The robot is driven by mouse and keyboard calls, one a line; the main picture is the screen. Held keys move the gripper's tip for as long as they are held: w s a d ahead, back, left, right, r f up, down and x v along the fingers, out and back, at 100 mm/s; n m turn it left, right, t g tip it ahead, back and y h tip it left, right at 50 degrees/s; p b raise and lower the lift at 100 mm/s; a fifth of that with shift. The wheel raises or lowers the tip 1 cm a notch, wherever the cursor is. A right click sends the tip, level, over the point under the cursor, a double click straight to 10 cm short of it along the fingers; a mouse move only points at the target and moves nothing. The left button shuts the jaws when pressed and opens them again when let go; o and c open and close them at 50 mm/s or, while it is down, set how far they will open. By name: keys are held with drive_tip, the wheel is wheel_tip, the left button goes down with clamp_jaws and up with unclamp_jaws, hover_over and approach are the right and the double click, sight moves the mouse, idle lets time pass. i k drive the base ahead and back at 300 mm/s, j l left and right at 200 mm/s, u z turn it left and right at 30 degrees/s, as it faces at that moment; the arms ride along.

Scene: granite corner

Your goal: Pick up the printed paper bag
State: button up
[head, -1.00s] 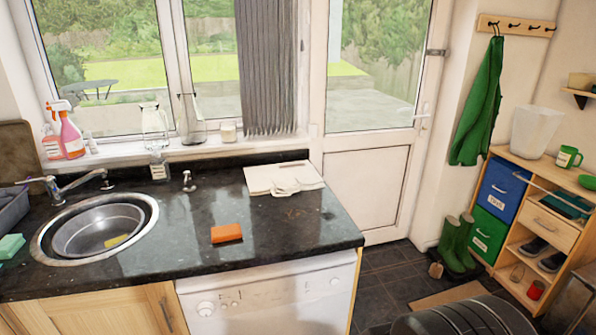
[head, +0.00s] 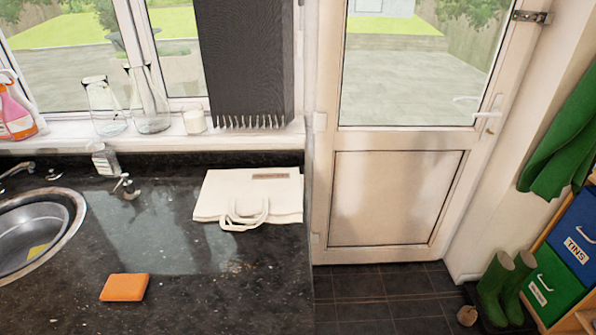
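A white paper bag (head: 230,192) with two looped handles and a small brownish printed strip lies flat on the dark granite worktop (head: 190,280), near its back right corner. Its handles point toward me, and all of it shows. My gripper is not in view.
An orange sponge (head: 124,288) lies on the worktop in front and left of the bag. A steel sink (head: 35,235) and a tap are at the left. Glass jugs (head: 148,100) stand on the sill behind. The worktop ends just right of the bag; tiled floor and green boots (head: 505,287) lie beyond.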

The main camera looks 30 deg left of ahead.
sight(236, 192)
drive_tip(key=i+u, duration=0.25)
drive_tip(key=u, duration=0.15)
drive_tip(key=i+u, duration=0.25)
drive_tip(key=u, duration=0.15)
drive_tip(key=i+l+u, duration=0.2)
drive_tip(key=u, duration=0.2)
drive_tip(key=i+l+u, duration=0.2)
drive_tip(key=u, duration=0.2)
drive_tip(key=i+l+u, duration=0.1)
drive_tip(key=u, duration=0.35)
drive_tip(key=i+l+u, duration=0.15)
drive_tip(key=u, duration=0.35)
drive_tip(key=i+l+u, duration=0.25)
drive_tip(key=u, duration=0.2)
drive_tip(key=l+u, duration=0.25)
drive_tip(key=u, duration=0.25)
drive_tip(key=i+l+u, duration=0.1)
drive_tip(key=l+u, duration=0.2)
drive_tip(key=u, duration=0.15)
drive_tip(key=l+u, duration=0.75)
drive_tip(key=l, duration=0.15)
